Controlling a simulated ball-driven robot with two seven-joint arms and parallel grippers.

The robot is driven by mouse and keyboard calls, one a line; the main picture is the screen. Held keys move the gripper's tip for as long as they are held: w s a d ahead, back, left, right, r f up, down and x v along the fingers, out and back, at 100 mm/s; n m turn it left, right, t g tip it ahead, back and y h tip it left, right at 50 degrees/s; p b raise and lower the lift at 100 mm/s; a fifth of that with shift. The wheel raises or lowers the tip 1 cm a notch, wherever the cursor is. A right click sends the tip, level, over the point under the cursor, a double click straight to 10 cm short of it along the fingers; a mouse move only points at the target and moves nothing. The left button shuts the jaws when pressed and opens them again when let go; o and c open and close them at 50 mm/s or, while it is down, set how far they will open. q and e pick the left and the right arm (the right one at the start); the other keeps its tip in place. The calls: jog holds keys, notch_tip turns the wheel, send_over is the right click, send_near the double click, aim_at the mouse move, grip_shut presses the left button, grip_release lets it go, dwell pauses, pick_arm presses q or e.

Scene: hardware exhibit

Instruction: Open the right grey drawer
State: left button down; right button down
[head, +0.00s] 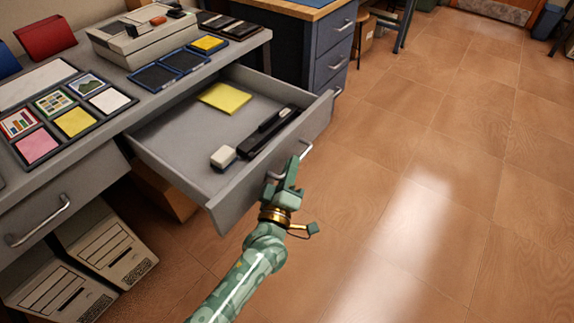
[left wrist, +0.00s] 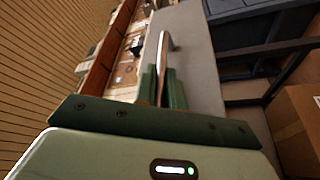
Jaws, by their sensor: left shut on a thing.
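The right grey drawer (head: 318,119) stands pulled well out from the grey desk, and its inside shows. Its metal bar handle (head: 305,151) is on the front panel. My left gripper (head: 286,178) is at the front panel in the head view, shut on this handle. In the left wrist view the two green fingers (left wrist: 163,88) close around the handle bar (left wrist: 166,44), beside the grey drawer front (left wrist: 195,55). My right gripper is not in view.
The grey desk (head: 122,128) carries trays of notes and a beige machine (head: 143,38). A left drawer (head: 60,205) is shut, with file boxes (head: 103,250) below. A blue cabinet (head: 335,50) stands behind. The tiled floor (head: 440,180) to the right is clear.

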pick_arm(q)
jog(key=shift+f, duration=0.15)
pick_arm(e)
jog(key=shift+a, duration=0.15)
pick_arm(q)
jog(key=c, duration=1.5)
grip_release()
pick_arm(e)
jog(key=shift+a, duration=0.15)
pick_arm(q)
jog(key=shift+a, duration=0.1)
